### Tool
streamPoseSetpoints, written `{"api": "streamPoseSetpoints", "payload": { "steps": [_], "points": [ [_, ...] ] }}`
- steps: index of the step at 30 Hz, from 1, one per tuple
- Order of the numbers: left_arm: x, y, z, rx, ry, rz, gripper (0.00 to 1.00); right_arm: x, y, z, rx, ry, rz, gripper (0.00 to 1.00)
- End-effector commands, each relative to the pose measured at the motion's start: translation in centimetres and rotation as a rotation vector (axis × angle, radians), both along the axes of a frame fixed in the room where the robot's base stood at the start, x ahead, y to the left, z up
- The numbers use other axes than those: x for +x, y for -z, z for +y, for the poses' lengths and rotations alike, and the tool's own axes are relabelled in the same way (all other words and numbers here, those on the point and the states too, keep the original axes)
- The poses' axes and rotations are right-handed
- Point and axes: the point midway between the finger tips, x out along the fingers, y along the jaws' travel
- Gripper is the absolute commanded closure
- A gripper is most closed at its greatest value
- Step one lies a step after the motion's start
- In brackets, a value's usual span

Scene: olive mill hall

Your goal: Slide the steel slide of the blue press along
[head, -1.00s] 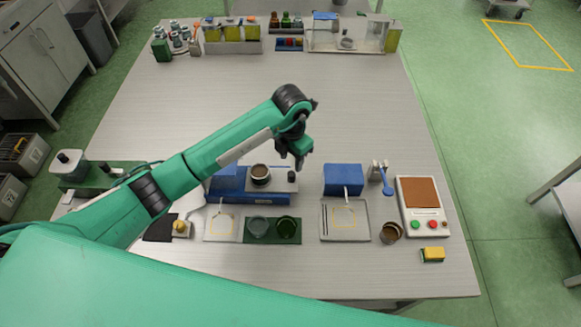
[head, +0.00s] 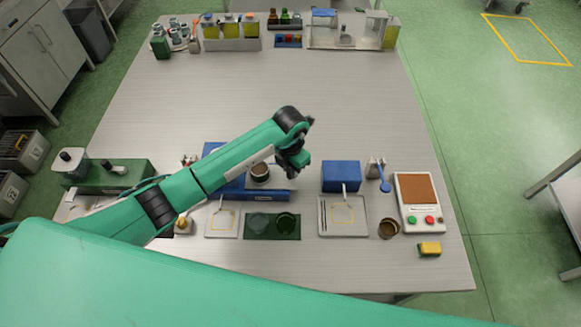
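The blue press (head: 237,186) stands in the front middle of the table, with a long low blue body. A round steel cup with a dark top (head: 260,172) sits on it. My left arm covers much of the press's left and upper part. My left gripper (head: 296,165) points down over the right end of the press, just right of the cup. I cannot tell whether its fingers touch anything or how far apart they are. The steel slide is not clearly visible; the gripper and arm hide that part. My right gripper is out of view.
Right of the press stand a blue box with a spout (head: 341,176), a grey tray (head: 325,229), a brown cup (head: 388,229) and a white panel with buttons (head: 412,220). A dark green tray (head: 272,237) lies in front. The table's middle is clear.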

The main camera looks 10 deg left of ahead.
Motion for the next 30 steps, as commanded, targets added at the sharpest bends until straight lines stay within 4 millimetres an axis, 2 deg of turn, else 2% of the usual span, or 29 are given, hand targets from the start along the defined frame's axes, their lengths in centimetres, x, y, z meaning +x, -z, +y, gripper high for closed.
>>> {"api": "streamPoseSetpoints", "payload": {
  "steps": [5,8,16,21,30],
  "points": [
    [0.0,0.0,0.1,0.000,0.000,0.000,1.00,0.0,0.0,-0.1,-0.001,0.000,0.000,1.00],
    [-0.1,0.0,1.0,0.003,-0.001,-0.002,1.00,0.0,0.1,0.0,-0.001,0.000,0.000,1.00],
    [-0.9,0.1,5.4,0.005,-0.002,-0.002,1.00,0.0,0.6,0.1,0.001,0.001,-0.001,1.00],
    [-1.3,0.0,7.1,0.003,-0.001,-0.002,1.00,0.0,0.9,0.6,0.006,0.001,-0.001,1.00],
    [-1.5,-0.1,7.5,0.000,-0.001,0.000,1.00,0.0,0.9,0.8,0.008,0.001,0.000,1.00]
  ]
}}
